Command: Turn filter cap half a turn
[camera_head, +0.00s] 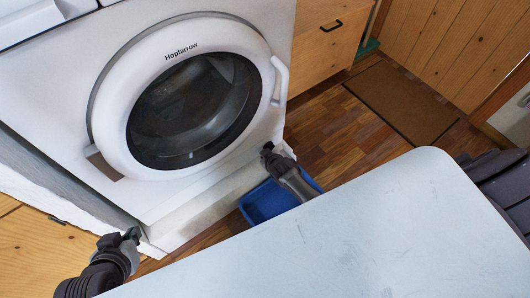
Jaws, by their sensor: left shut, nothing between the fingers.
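The white washing machine (60,85) has its round glass door (190,112) shut. I cannot make out the filter cap; the lower right of the machine's front is partly covered by my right gripper. My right gripper (267,148) is at that lower right part, below the door handle, with its forearm over a blue tray (262,203). It is too small to tell its finger opening or whether it touches anything. My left gripper (134,234) is shut and empty near the machine's bottom left corner.
A wooden cabinet with a dark handle (331,26) stands right of the machine. A brown mat (402,100) lies on the wood floor. Another wooden front (35,255) is at the lower left. The floor between machine and mat is clear.

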